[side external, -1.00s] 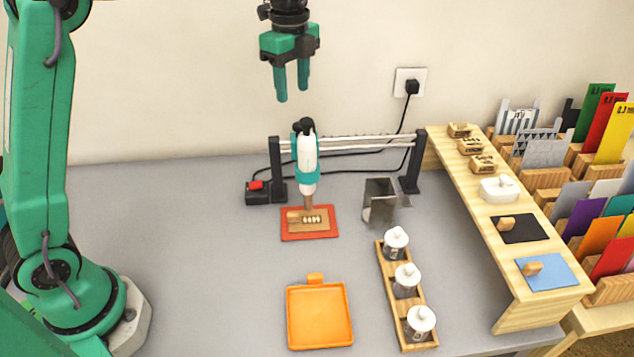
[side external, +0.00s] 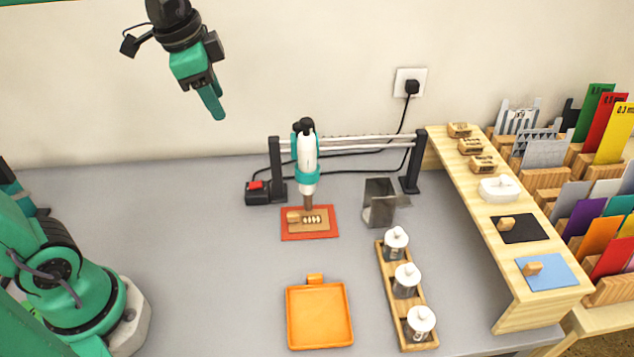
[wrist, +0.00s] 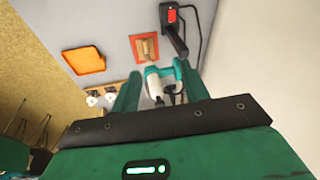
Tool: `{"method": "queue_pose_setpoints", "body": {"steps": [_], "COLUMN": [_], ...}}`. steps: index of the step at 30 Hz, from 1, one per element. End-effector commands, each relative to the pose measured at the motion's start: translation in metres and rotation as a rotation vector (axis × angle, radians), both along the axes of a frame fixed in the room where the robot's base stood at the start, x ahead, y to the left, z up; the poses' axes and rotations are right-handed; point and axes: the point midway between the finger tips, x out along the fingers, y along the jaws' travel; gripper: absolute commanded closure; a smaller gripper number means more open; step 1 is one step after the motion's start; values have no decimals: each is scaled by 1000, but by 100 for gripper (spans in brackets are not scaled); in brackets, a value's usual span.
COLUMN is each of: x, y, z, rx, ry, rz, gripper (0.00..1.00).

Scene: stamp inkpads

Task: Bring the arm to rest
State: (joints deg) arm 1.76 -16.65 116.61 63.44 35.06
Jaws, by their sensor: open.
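My gripper (side external: 212,102) hangs high above the back left of the grey table (side external: 190,240), in front of the wall. It is turned nearly edge-on in the side view, so one finger mostly covers the other. In the wrist view my gripper (wrist: 160,90) shows its two green fingers apart, with nothing held between them. The white and teal tool (side external: 307,160) on its rail stand lies well below and to the right of my gripper, apart from it. It also shows between the fingers in the wrist view (wrist: 153,85).
Below the tool, a wooden plate (side external: 318,228) lies on a red mat (side external: 287,234). The table's left part is clear.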

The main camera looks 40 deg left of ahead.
Motion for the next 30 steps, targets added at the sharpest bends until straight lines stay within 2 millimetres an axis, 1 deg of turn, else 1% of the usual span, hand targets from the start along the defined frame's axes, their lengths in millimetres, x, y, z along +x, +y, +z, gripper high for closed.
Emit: {"method": "queue_pose_setpoints", "body": {"steps": [1,6,12,15,21,30], "x": [-11,-42,-75,-88,-101,-104], "y": [1,5,8,9,10,10], "z": [-2,-12,-29,-38,-50,-52], "rx": [-15,-71,-148,-183,-229,-238], "ry": [-20,-73,-136,-160,-189,-193], "rz": [49,217,409,486,582,600], "gripper": [55,55,55,55,55,55]}}
